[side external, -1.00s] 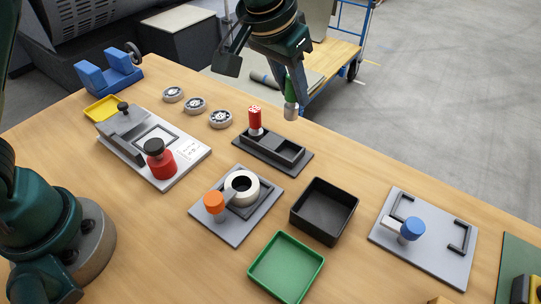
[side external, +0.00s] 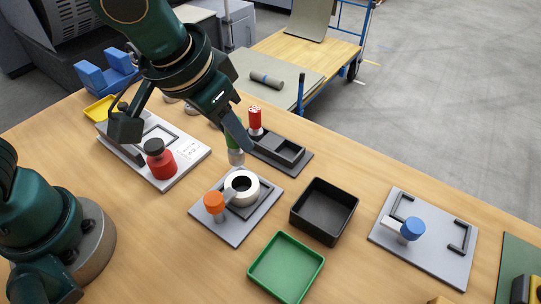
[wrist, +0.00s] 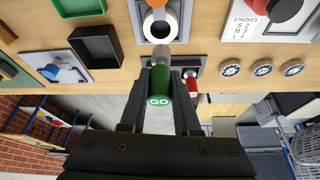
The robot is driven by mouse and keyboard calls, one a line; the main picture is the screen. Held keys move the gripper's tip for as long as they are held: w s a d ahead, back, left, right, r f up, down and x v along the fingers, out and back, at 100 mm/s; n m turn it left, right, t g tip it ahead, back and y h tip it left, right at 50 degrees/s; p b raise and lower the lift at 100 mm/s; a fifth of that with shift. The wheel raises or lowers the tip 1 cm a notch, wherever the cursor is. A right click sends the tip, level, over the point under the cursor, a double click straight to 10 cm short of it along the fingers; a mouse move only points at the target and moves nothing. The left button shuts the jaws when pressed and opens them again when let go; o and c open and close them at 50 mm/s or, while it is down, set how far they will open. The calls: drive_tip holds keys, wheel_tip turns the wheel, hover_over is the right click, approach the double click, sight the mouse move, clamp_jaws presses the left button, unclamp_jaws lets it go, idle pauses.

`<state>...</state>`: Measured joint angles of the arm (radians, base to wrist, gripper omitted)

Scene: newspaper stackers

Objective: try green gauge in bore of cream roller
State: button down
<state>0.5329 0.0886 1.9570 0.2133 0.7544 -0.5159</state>
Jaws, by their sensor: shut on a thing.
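My gripper (side external: 237,138) is shut on the green gauge (side external: 233,143), which hangs with its bare metal end down. In the wrist view the gauge (wrist: 159,97) shows "GO" on its end, between the fingers. The cream roller (side external: 247,193) sits in a holder on a grey plate (side external: 234,233), its dark bore facing up. An orange-knobbed clamp (side external: 214,201) reaches to its rim. The roller also shows in the wrist view (wrist: 149,30). The gauge's metal tip is behind the roller in the side view, apart from it and above the bench.
A red gauge (side external: 255,117) stands in the dark two-slot holder (side external: 296,161). A black tray (side external: 323,232) and green tray (side external: 262,278) lie to the right and front. A red-knobbed fixture (side external: 160,160) stands left. A blue-knobbed plate (side external: 450,258) lies far right.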

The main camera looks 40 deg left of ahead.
sight(235, 165)
drive_tip(key=shift+d+r, duration=0.15)
drive_tip(key=shift+r, duration=0.1)
drive_tip(key=shift+f, duration=0.15)
drive_tip(key=shift+f, duration=2.75)
drive_tip(key=shift+f, duration=1.35)
idle(1.2)
drive_tip(key=shift+r, duration=3.55)
